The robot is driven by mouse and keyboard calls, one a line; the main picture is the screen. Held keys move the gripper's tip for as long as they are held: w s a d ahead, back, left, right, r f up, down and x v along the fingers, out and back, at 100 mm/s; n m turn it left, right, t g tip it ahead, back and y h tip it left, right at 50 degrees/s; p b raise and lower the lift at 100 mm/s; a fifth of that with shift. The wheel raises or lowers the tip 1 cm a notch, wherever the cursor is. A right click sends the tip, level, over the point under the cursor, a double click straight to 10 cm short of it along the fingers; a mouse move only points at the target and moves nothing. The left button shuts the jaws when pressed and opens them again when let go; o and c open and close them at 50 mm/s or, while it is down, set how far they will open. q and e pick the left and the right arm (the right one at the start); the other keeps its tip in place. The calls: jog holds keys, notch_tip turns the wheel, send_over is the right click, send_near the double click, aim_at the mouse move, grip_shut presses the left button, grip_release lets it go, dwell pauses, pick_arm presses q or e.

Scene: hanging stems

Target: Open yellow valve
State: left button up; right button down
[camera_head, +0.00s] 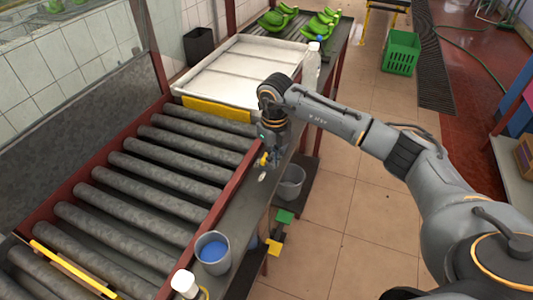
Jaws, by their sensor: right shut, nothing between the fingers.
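A yellow square piece (274,248), which looks like the yellow valve's handle, sticks out below the right edge of the roller table. A similar green piece (284,216) is just beyond it. My right gripper (273,160) points down over the far part of the table's side ledge. It is shut and empty, well beyond the yellow piece and apart from it. A small yellow item (264,159) shows right at the gripper; I cannot tell what it is. My left gripper is not in view.
The roller conveyor (155,165) fills the left. A cup of blue liquid (212,252) and a white-capped bottle (184,283) stand on the near ledge. A grey bucket (290,183) is below the table. A clear bottle (312,65) stands farther back. The tiled floor is open.

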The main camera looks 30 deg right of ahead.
jog(key=shift+f, duration=0.2)
jog(key=shift+f+b, duration=0.85)
jog(key=shift+f, duration=0.1)
